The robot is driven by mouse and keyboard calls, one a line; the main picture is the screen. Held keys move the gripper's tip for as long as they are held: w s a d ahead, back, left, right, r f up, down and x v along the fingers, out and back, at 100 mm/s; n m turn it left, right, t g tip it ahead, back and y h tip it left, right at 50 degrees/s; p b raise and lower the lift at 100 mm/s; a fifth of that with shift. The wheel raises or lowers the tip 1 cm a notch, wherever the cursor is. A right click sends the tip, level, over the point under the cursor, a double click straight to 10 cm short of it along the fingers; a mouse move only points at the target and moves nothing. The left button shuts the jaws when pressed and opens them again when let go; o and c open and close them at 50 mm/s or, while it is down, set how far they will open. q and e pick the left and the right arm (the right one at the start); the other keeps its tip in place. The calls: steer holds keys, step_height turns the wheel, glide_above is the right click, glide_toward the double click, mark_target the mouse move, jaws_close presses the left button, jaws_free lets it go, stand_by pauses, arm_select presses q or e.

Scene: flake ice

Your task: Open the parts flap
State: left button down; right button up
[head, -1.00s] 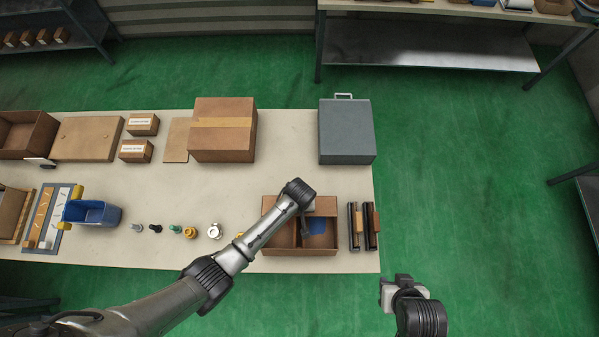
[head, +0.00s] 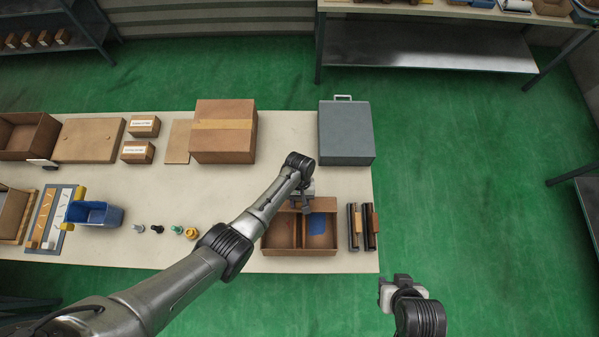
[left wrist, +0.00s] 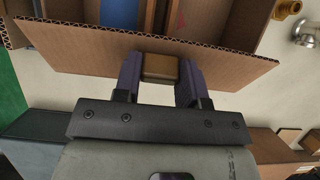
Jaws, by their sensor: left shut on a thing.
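The parts box (head: 285,251) is an open cardboard box with compartments near the right front of the table. A cardboard flap (head: 324,203) is at its back edge; in the left wrist view the flap (left wrist: 85,52) shows its corrugated edge across the top. My left gripper (head: 304,207) is at this back edge. In the left wrist view the left gripper (left wrist: 160,82) is shut on a small brown tab (left wrist: 161,68) at the flap's edge. A blue piece (head: 317,224) shows in the right compartment. My right gripper (head: 394,284) is off the table's right edge, its jaws unclear.
Two dark upright-looking holders (head: 354,227) stand close right of the box. A grey case (head: 346,132) and a closed carton (head: 224,131) are behind. Several small fittings (head: 176,229) and a blue bin (head: 94,213) are to the left. The table between box and case is clear.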

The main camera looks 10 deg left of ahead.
arm_select(q)
steer(key=shift+w+a+r+g+h+b, duration=0.1)
steer(key=shift+w+g+h+b, duration=0.3)
steer(key=shift+g+b, duration=0.5)
steer(key=shift+w+g, duration=0.15)
steer(key=shift+g, duration=0.15)
steer(key=c, duration=0.7)
jaws_free()
steer(key=shift+v, duration=7)
